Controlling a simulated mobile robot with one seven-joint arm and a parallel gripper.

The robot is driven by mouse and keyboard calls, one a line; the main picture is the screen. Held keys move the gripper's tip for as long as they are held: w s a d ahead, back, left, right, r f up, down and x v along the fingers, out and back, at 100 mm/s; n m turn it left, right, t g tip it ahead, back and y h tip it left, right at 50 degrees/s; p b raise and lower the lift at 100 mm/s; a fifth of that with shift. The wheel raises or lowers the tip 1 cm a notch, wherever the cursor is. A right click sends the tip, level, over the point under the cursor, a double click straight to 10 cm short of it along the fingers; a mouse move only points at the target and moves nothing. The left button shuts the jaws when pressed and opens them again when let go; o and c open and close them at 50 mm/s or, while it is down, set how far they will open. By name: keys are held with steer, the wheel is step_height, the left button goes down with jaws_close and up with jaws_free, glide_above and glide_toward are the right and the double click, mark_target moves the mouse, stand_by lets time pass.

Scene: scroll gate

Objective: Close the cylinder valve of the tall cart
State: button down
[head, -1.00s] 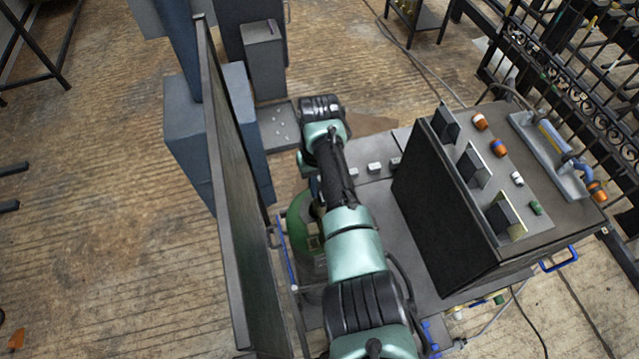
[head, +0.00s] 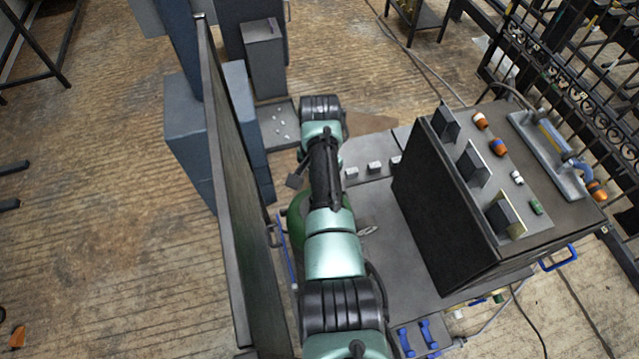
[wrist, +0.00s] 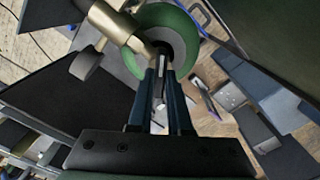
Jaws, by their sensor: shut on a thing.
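The green cylinder (wrist: 178,22) shows in the wrist view with a brass valve (wrist: 118,27) across its top. A dark grey knob (wrist: 86,66) sticks out from the valve's side. My gripper (wrist: 160,72) is shut at the brass valve's end, over the cylinder. A thin grey piece shows between the fingers; I cannot tell whether it belongs to the valve. In the head view the green cylinder (head: 296,217) stands low between the tall dark panel and the cart, mostly hidden by my arm. My gripper is hidden there.
A tall dark panel (head: 228,190) stands close to my arm's left. On the right, a cart carries a black sloped box (head: 440,200) and a top with knobs and switches. A blue handle (head: 558,258) sticks out at its front. Open floor lies at the left.

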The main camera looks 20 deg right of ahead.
steer(key=m, duration=0.4)
steer(key=shift+r, duration=0.1)
steer(key=shift+w+m, duration=0.1)
steer(key=shift+m, duration=1.6)
steer(key=c, duration=0.8)
jaws_free()
steer(key=shift+c, duration=0.2)
step_height(320, 180, up, 13)
steer(key=b, duration=0.1)
